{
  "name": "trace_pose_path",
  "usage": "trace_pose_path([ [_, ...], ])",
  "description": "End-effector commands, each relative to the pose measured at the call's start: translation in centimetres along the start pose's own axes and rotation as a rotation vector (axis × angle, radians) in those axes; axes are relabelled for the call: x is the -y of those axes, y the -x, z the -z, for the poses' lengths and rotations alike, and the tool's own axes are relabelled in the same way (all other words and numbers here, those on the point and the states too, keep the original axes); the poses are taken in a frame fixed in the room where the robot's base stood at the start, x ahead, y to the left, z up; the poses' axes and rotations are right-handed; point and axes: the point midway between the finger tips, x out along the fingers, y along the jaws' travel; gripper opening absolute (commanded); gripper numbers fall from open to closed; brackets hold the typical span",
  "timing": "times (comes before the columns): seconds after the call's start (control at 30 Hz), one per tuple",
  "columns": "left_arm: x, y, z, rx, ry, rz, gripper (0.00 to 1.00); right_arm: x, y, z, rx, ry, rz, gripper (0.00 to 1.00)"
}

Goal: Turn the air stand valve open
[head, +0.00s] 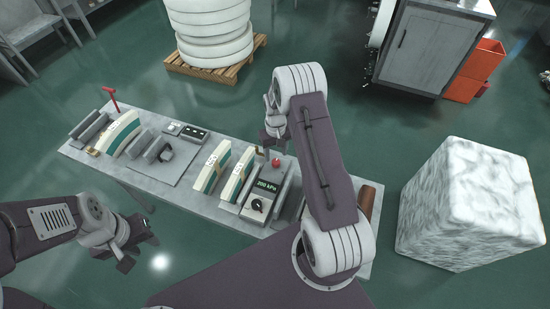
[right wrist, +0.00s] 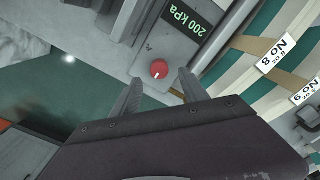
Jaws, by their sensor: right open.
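The air stand (head: 257,203) is a grey box on the bench, with a display reading 200 kPa and a black dial below it. A small red knob (head: 276,162) with a white mark sits beyond the display; it also shows in the right wrist view (right wrist: 159,69). I take this knob as the valve. My right gripper (head: 275,138) is open above the stand's far end. In the right wrist view its fingers (right wrist: 160,82) spread to either side of the knob's line, and nothing is held. My left gripper (head: 138,252) hangs empty and open in front of the bench.
The bench (head: 205,202) carries cream and green blocks (head: 210,168) with number tags left of the stand, plus grey fixtures and a red handle (head: 110,97). A white wrapped block (head: 470,205) stands at right. A pallet of white rings (head: 215,40) is behind.

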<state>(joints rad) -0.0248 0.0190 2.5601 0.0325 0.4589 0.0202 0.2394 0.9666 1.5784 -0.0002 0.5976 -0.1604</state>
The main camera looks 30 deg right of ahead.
Motion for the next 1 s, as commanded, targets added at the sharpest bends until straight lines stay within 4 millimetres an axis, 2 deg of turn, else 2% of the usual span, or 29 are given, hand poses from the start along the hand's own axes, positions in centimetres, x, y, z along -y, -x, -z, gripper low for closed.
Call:
trace_pose_path([
  [0.1, 0.0, 0.8, 0.1, 0.000, 0.000, 0.000, 0.36, 0.0, -2.2, -0.1, 0.004, 0.000, 0.001, 0.52],
  [0.23, 0.0, 1.1, 0.1, 0.000, 0.000, 0.000, 0.36, 0.0, -4.0, -0.1, 0.002, 0.000, 0.000, 0.52],
  [0.37, 0.0, 1.1, 0.1, 0.000, 0.000, 0.000, 0.36, 0.0, -4.8, 0.0, -0.001, 0.000, 0.000, 0.52],
  [0.57, 0.0, 1.1, 0.1, 0.000, 0.000, 0.000, 0.36, 0.0, -4.8, 0.0, -0.002, 0.000, 0.000, 0.52],
  [0.77, 0.0, 1.1, 0.1, 0.000, 0.000, 0.000, 0.36, 0.0, -4.8, 0.0, -0.001, 0.000, 0.000, 0.00],
  [1.0, 0.0, 1.0, 0.1, 0.000, 0.000, 0.000, 0.36, 0.0, -4.8, 0.0, -0.001, -0.014, 0.000, 0.00],
])
